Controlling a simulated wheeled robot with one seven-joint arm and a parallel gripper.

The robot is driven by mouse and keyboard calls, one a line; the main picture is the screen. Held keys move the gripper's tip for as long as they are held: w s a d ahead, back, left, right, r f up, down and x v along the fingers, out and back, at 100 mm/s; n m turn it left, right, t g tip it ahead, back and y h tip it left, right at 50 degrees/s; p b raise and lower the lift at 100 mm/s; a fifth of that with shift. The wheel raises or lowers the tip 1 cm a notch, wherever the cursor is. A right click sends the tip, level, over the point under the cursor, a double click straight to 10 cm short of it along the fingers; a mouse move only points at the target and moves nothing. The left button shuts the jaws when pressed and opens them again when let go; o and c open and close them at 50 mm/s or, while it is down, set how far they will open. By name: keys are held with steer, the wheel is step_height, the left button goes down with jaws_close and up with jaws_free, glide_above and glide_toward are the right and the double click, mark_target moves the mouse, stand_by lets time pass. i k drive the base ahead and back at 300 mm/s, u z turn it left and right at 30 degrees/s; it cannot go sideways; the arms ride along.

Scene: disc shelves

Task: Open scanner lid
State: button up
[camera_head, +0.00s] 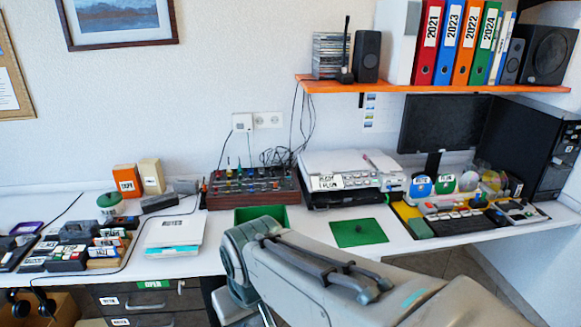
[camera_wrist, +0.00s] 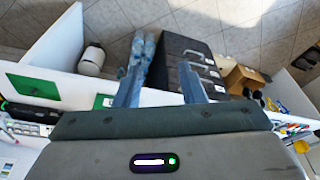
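The scanner (camera_head: 345,168) is a white, flat, box-shaped machine on the desk below the orange shelf, with a labelled button panel along its front. Its lid (camera_head: 335,158) appears to lie flat and shut on top. Part of a white machine with buttons (camera_wrist: 28,130), probably the scanner, shows at the left of the wrist view. My gripper (camera_wrist: 160,88) has its two fingers apart with nothing between them, over the desk's front edge area. In the head view my arm hides the gripper, which is away from the scanner, to its front left.
A green mat (camera_head: 359,232) lies in front of the scanner. A green bin (camera_head: 262,215) and a mixer with knobs (camera_head: 252,187) stand to its left. A monitor (camera_head: 438,124) and disc racks (camera_head: 445,184) are to its right. The orange shelf (camera_head: 420,88) overhangs the scanner.

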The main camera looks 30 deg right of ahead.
mark_target(328, 162)
steer(key=z, duration=0.65)
steer(key=i, duration=0.9)
steer(key=z, duration=0.75)
